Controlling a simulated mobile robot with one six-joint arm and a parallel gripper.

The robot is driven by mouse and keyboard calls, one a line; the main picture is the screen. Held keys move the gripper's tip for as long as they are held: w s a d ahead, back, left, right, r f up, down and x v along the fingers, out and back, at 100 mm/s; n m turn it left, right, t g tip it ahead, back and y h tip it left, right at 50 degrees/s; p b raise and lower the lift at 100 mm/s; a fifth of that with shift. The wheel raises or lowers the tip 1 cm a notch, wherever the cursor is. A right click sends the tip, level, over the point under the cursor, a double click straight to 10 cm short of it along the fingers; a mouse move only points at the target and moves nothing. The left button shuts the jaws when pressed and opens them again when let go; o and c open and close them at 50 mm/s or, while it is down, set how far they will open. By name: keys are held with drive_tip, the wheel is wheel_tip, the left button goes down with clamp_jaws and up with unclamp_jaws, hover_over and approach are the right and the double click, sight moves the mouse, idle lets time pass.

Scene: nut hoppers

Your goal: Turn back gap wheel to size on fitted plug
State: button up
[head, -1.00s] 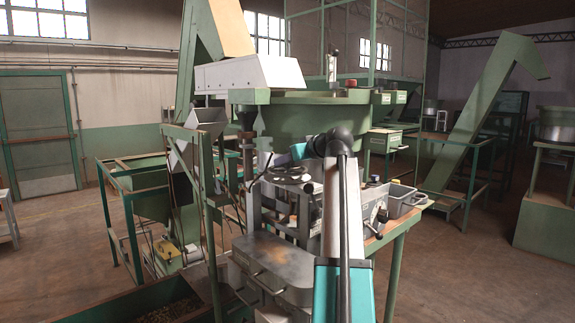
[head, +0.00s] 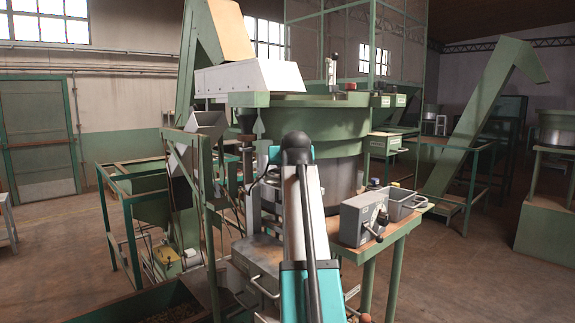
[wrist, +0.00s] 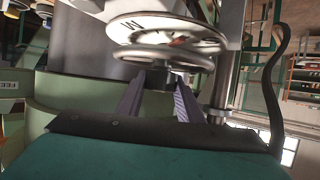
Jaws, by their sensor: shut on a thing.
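The gap wheel (wrist: 160,54), a metal ring with a dark hub (wrist: 156,78), shows at the top middle of the wrist view. Just behind it is a white dial (wrist: 150,28) with black marks and a red pointer; the wheel covers part of it. My gripper (wrist: 157,82) has its two fingers on either side of the dark hub and is shut on it. In the head view my own arm hides the gripper and wheel. I cannot pick out the fitted plug or read the dial's size.
A large green drum (head: 325,140) stands behind my arm. To the right, a grey control box (head: 363,218) with a lever and a grey bin (head: 402,202) sit on the green-legged bench (head: 385,240). Open floor (head: 480,275) lies to the right.

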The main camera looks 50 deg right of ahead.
drive_tip(key=shift+w+m+g+h+b, duration=0.1)
drive_tip(key=shift+m+g+h+b, duration=0.8)
drive_tip(key=shift+m+g+h, duration=0.55)
drive_tip(key=shift+m+g+b, duration=0.6)
drive_tip(key=shift+m+g, duration=0.35)
drive_tip(key=shift+m, duration=0.1)
drive_tip(key=shift+m+g+h, duration=0.3)
drive_tip(key=shift+h, duration=0.05)
drive_tip(key=o, duration=1.1)
drive_tip(key=shift+c, duration=0.2)
drive_tip(key=b+v, duration=0.4)
drive_tip(key=v, duration=1)
